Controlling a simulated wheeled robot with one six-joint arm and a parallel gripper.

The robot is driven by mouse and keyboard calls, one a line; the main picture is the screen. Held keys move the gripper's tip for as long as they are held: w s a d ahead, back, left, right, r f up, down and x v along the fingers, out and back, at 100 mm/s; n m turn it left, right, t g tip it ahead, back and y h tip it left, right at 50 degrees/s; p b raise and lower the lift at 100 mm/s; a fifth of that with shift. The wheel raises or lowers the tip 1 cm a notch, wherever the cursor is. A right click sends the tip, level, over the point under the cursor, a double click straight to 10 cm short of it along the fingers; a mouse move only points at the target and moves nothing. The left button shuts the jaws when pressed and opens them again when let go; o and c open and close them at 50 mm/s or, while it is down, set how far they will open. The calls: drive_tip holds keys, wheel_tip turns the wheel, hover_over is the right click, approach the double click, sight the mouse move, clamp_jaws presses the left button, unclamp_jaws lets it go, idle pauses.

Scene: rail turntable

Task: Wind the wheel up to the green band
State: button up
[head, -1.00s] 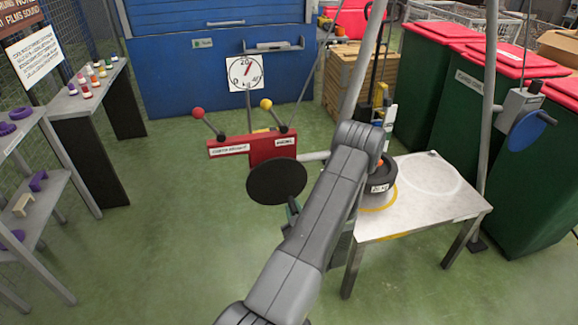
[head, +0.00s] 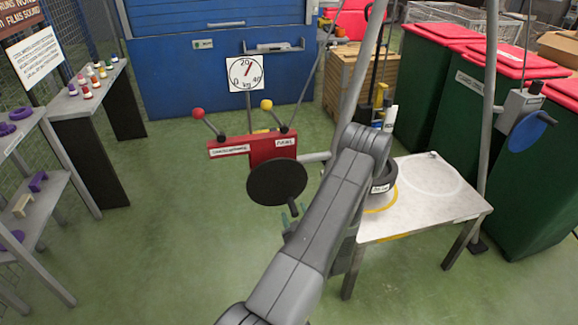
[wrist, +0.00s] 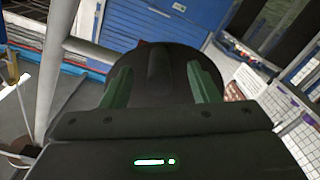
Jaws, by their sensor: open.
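The black wheel (head: 277,182) is a flat disc in front of the red counterweight unit. A short dark handle (head: 293,208) sticks out at its lower right. My gripper (head: 291,217) is at the handle's lower end, its greenish fingers apart. In the wrist view the open fingers (wrist: 162,86) stand on either side of the dark handle (wrist: 158,62), with the wheel (wrist: 178,58) behind. I cannot tell whether they touch it. The white dial (head: 245,73) reads 0, 20, 40 kg; its red needle leans right of upright. I cannot make out a green band.
A red unit (head: 272,146) with two ball-tipped levers stands behind the wheel. A metal table (head: 420,205) with a dark round weight (head: 383,188) is to the right. A blue wheel (head: 530,131) hangs on a pole farther right. Shelves stand left; the floor between is clear.

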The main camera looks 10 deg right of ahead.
drive_tip(key=s, duration=0.6)
drive_tip(key=shift+b, duration=0.45)
drive_tip(key=shift+s, duration=0.1)
drive_tip(key=w+m+b, duration=0.2)
drive_tip(key=m+b, duration=0.2)
drive_tip(key=m, duration=0.8)
drive_tip(key=w+m+b, duration=0.3)
drive_tip(key=m+b, duration=0.1)
drive_tip(key=m, duration=0.8)
drive_tip(key=w+m+b, duration=0.3)
drive_tip(key=m+b, duration=0.1)
drive_tip(key=m, duration=0.8)
